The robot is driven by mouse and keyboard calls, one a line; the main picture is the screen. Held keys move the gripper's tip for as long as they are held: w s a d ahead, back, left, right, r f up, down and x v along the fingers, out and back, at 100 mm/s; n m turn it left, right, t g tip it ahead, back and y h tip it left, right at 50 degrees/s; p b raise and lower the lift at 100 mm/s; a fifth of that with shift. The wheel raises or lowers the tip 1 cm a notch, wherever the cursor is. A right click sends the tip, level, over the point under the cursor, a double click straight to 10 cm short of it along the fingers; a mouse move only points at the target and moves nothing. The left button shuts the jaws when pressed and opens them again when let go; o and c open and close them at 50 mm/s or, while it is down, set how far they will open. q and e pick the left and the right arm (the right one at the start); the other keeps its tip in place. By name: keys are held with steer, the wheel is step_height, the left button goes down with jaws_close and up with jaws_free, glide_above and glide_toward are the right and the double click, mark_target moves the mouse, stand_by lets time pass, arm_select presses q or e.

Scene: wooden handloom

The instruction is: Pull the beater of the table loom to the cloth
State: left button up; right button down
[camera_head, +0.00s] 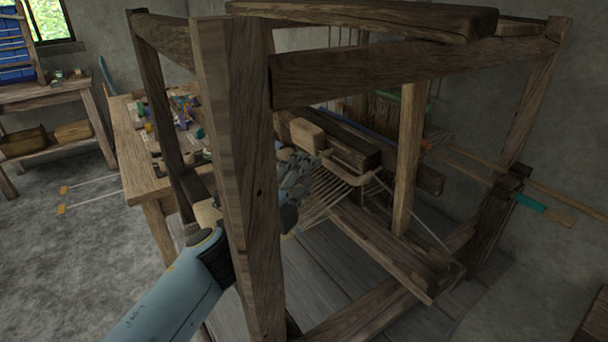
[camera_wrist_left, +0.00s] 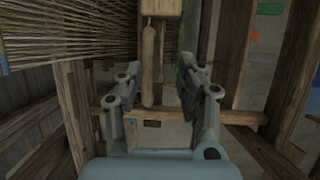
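The loom's dark beater beam (camera_head: 345,147) lies across the inside of the wooden frame, with a pale wood block (camera_head: 307,136) at its near end. Pale warp threads (camera_head: 328,192) run below it. My left gripper (camera_head: 306,165) is inside the frame, just below the pale block, its arm partly hidden by the thick front post. In the left wrist view, the gripper (camera_wrist_left: 160,75) is open. A slim wooden handle (camera_wrist_left: 150,65) hangs between its fingers, under a pale block (camera_wrist_left: 161,7); contact is not clear. I cannot make out the cloth edge. My right gripper is not in view.
The thick front post (camera_head: 238,170) and the top rail (camera_head: 400,70) stand close around my left arm. A workbench (camera_head: 130,150) with small coloured items is at left. Dense threads (camera_wrist_left: 70,28) fill the wrist view's upper left.

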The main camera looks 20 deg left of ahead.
arm_select(q)
jaws_close()
stand_by(0.6)
